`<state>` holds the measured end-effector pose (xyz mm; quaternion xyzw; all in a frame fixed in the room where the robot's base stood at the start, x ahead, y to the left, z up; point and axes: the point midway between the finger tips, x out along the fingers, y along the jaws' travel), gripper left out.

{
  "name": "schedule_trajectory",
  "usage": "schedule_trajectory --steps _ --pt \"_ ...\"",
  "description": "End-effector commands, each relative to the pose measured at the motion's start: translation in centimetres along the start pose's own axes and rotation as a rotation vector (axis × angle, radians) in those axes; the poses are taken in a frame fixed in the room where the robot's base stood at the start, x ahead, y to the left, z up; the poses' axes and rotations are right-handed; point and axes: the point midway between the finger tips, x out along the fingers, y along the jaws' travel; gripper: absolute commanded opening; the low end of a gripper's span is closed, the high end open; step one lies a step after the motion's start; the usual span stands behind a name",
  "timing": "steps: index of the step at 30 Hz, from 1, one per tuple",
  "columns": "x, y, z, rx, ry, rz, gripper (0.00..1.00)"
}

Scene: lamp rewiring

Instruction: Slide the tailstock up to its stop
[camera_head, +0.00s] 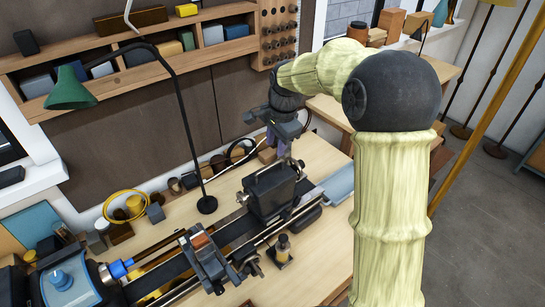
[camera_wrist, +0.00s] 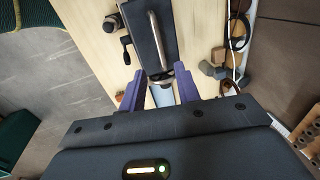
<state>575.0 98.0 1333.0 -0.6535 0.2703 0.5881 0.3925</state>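The tailstock (camera_head: 270,192) is a dark block on the lathe bed rails (camera_head: 300,214), toward the bed's right end. In the wrist view the dark block (camera_wrist: 143,30) has a curved metal handle bar (camera_wrist: 155,40) along its top. My gripper (camera_head: 285,158) is above and close behind the tailstock in the head view. In the wrist view my gripper's (camera_wrist: 160,76) two purple fingers are spread, one on each side of the bar's near metal end. I cannot tell whether either finger touches it. The stop cannot be made out.
A carriage with an orange-brown top (camera_head: 202,241) sits on the bed left of the tailstock. A blue headstock (camera_head: 72,283) is at the left end. A green lamp (camera_head: 70,90) stands behind the bed. A small dark knob-topped item (camera_head: 283,248) stands in front.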

Motion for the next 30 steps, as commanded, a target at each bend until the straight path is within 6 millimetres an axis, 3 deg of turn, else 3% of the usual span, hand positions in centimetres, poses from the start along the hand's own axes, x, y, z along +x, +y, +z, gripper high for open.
schedule_trajectory --steps 12,24,30 --pt "6.7 0.0 0.0 0.0 -0.002 0.003 0.33" --pt "7.9 0.0 0.0 0.001 0.0 0.0 0.33" --pt "7.9 0.0 0.0 0.0 0.0 0.0 0.0"
